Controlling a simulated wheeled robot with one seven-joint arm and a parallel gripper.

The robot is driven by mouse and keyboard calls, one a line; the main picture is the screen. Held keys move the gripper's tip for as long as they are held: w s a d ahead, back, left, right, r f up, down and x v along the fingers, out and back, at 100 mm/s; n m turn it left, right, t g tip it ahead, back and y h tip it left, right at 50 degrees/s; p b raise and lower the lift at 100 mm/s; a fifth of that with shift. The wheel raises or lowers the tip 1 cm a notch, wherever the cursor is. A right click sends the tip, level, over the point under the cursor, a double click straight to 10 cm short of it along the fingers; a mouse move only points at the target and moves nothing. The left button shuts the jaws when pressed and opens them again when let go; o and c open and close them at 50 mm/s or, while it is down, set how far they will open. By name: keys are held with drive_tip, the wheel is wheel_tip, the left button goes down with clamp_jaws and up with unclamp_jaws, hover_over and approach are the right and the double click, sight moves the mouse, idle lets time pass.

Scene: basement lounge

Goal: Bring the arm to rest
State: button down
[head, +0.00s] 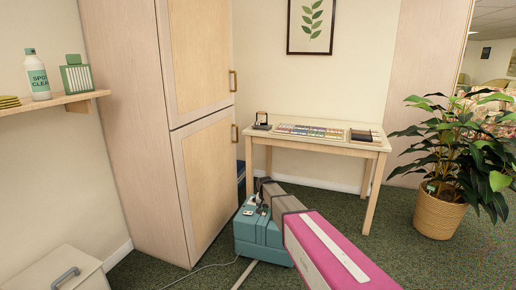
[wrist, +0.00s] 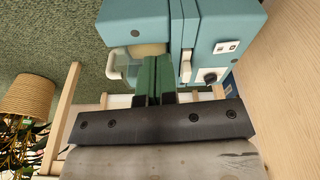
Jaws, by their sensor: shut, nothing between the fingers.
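My gripper (wrist: 160,64) shows in the wrist view as two green fingers pressed together with no gap, holding nothing. The fingers point at a teal machine (wrist: 224,35) with a knob and a small white switch plate. They overlap it in the picture, and I cannot tell whether they touch it. In the head view my arm, with its pink and grey-brown links, reaches from the lower right toward the teal machine (head: 258,234) on the carpet. The fingers are not clear there.
A tall wooden cabinet (head: 155,130) stands left of the machine. A narrow table (head: 317,144) with colourful items is behind, a potted plant (head: 441,212) at right. A wall shelf (head: 60,103) and a pale box (head: 62,270) are at left. A cord lies on the carpet.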

drive_tip(key=s+d+r, duration=0.1)
drive_tip(key=s+d, duration=0.4)
drive_tip(key=s, duration=0.6)
drive_tip(key=s+d+r+n+g, duration=0.1)
drive_tip(key=s+d, duration=0.4)
drive_tip(key=s, duration=0.6)
drive_tip(key=s+d+r+n+g, duration=0.1)
drive_tip(key=s+d, duration=0.4)
drive_tip(key=s, duration=0.6)
drive_tip(key=shift+s+d+r+y, duration=0.2)
drive_tip(key=shift+s+r+y, duration=0.1)
drive_tip(key=shift+r, duration=0.6)
